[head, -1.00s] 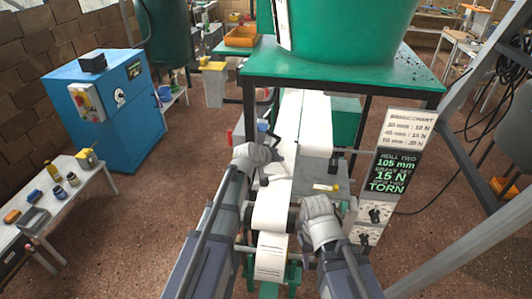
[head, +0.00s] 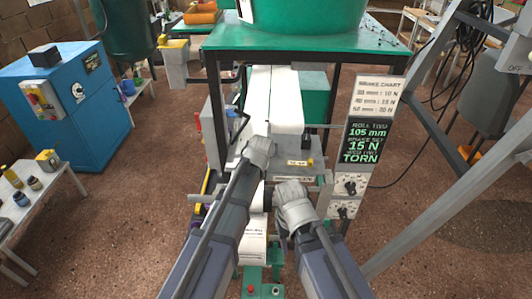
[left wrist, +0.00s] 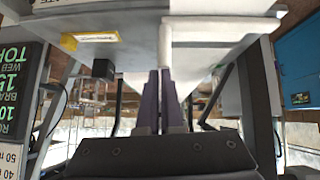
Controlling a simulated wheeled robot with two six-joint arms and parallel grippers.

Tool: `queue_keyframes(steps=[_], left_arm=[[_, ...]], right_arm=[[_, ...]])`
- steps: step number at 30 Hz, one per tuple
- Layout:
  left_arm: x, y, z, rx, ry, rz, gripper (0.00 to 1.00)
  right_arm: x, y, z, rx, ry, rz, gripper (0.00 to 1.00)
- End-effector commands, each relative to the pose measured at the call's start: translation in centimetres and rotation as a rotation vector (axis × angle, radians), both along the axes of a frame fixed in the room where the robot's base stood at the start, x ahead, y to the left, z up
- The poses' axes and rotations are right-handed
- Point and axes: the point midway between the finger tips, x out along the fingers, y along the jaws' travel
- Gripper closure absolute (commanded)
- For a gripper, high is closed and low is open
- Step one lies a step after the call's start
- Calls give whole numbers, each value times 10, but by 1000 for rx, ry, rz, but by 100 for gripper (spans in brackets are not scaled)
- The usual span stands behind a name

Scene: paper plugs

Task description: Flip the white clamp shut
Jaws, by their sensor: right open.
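White paper webs (head: 285,95) run down from under the green table to the rollers. My left gripper (head: 262,145) is over the paper at the machine's middle. In the left wrist view its two dark fingers (left wrist: 161,90) lie side by side and look shut. A pale bar (left wrist: 165,45) stands right at their tips; I cannot tell whether it is the white clamp or whether they touch it. The head view does not show the clamp clearly, and my arms hide part of the machine. My right gripper (head: 287,185) is open, lower and right of the left one.
A sign (head: 367,145) beside the machine reads roll two, 105 mm, 15 N, torn. Two black knobs sit below it. A green table (head: 310,55) bears a green drum above. A blue cabinet (head: 60,115) stands left. A grey frame post (head: 455,170) stands right.

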Motion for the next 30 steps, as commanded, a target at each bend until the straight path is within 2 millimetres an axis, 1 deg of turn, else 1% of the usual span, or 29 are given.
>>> queue_keyframes(steps=[1, 3, 17, 23, 26, 30], left_arm=[[-2, -1, -3, -2, 11, 0, 100], [-3, -2, -4, -3, 13, 0, 100], [-3, -2, -2, -6, 15, 0, 100], [-3, 0, 11, -6, 11, 0, 100], [-2, 2, 24, -5, 7, 0, 100], [-1, 6, 45, -4, 2, 1, 100]], right_arm=[[0, 0, -2, 0, 0, 0, 50], [0, 0, -2, 0, 0, 0, 50], [0, 0, 0, 0, 0, 0, 50], [0, 0, 13, 0, 0, 1, 50], [0, 0, 25, 0, 0, 1, 50], [0, 0, 45, 0, 0, 2, 50]])
